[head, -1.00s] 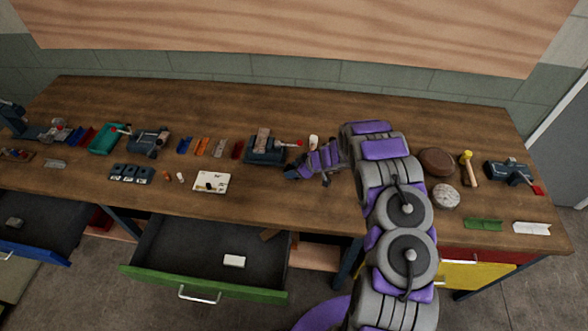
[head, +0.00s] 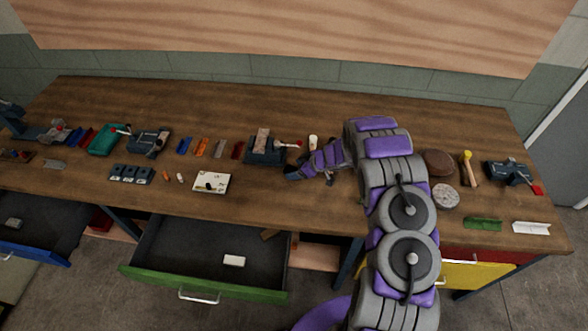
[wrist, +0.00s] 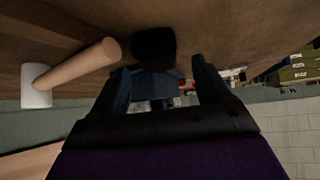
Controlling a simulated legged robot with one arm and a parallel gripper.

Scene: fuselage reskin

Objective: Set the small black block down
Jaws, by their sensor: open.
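In the wrist view a small black block (wrist: 154,46) shows against the brown bench top, just beyond the fingertips and roughly between them. The fingers of my gripper (wrist: 161,68) stand apart on either side, with a gap to the block's sides. I cannot tell whether the block's underside rests fully on the bench. In the head view my gripper (head: 292,173) is low over the bench, right of the white card and in front of a blue vise (head: 265,150). The block is not clear in the head view.
A wooden handle with a white head (wrist: 36,86) lies close on the left in the wrist view. A white card (head: 211,183) with a dark piece on it lies left of my gripper. An open green drawer (head: 205,285) juts out below. Bare bench lies behind the tools.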

